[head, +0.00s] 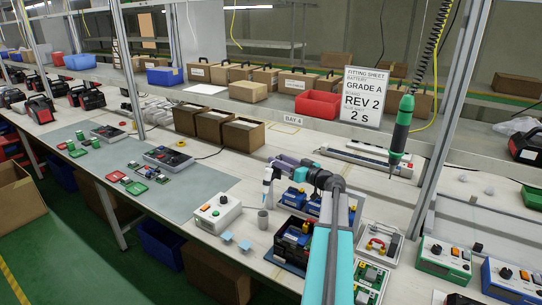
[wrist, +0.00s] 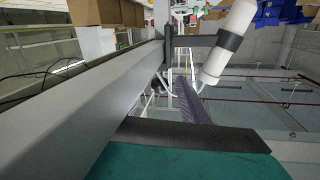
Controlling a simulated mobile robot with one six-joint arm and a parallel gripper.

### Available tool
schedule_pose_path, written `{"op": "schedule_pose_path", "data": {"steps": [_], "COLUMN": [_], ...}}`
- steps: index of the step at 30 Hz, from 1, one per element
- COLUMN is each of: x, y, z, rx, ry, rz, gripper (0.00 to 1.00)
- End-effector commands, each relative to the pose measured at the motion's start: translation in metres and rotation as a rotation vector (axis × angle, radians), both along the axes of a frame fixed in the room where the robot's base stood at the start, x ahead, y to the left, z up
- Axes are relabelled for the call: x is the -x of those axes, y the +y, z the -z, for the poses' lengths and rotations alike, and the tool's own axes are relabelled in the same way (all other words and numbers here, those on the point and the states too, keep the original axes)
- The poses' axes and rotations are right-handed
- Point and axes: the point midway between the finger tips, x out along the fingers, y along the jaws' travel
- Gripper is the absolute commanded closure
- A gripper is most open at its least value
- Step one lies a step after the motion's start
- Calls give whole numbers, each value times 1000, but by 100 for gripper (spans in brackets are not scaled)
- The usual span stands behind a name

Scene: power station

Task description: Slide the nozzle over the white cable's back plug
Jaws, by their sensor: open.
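My gripper (head: 268,188) is at the end of my bent arm in the head view, small and partly side-on.
A white control box (head: 217,213) stands left of the cup. A green screwdriver (head: 401,128) hangs at the right. The grey mat (head: 195,190) has bare room.

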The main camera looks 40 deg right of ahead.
Motion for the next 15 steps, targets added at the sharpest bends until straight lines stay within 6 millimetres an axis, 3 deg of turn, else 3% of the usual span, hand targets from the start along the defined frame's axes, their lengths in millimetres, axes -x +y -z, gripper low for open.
{"op": "schedule_pose_path", "data": {"steps": [9, 15], "x": [-40, -51], "y": [2, 2], "z": [-2, -1], "rx": [0, 0], "ry": [-1, -1], "rz": [-3, -1], "gripper": [59, 59]}}
